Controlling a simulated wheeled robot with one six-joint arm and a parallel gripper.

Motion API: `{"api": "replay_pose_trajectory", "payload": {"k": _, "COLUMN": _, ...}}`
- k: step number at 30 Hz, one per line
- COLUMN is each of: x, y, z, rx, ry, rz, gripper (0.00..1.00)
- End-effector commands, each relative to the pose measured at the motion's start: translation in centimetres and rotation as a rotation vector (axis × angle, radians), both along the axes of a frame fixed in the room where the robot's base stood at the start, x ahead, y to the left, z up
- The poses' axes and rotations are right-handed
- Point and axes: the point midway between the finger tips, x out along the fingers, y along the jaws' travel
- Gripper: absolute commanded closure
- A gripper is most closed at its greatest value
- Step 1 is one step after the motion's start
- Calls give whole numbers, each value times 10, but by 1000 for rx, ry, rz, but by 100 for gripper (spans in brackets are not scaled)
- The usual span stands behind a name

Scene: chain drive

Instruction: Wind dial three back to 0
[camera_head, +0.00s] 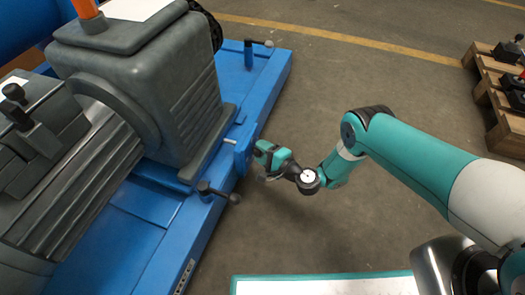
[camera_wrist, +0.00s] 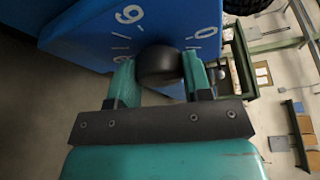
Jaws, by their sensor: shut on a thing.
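A dark round knob (camera_wrist: 158,65) sits between the two teal fingers of my gripper (camera_wrist: 158,75) in the wrist view, and the fingers are shut on it. Behind it is a blue dial plate (camera_wrist: 85,35) with white tick marks, a 0 at the right and a numeral like 9 or 6 at the top. The knob hides part of the plate, and I cannot see a pointer. In the head view my gripper (camera_head: 261,155) is against the blue plate (camera_head: 243,151) at the side of the blue base. No label shows which dial this is.
Grey machinery (camera_head: 150,80) stands on the base. The floor (camera_head: 330,85) right of it is clear up to a wooden pallet (camera_head: 482,67) with black parts.

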Motion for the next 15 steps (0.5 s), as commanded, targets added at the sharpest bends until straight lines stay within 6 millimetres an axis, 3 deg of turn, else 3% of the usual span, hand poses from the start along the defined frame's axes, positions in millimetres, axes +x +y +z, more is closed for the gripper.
{"api": "replay_pose_trajectory", "payload": {"k": 5, "x": 0, "y": -1, "z": 0, "rx": -3, "ry": -1, "rz": -1, "gripper": 78}}
{"api": "replay_pose_trajectory", "payload": {"k": 6, "x": 0, "y": -1, "z": 0, "rx": -3, "ry": -1, "rz": -1, "gripper": 48}}
{"api": "replay_pose_trajectory", "payload": {"k": 9, "x": 0, "y": 0, "z": 0, "rx": -2, "ry": -1, "rz": -1, "gripper": 29}}
{"api": "replay_pose_trajectory", "payload": {"k": 15, "x": 0, "y": 0, "z": 0, "rx": -1, "ry": 0, "rz": 0, "gripper": 29}}
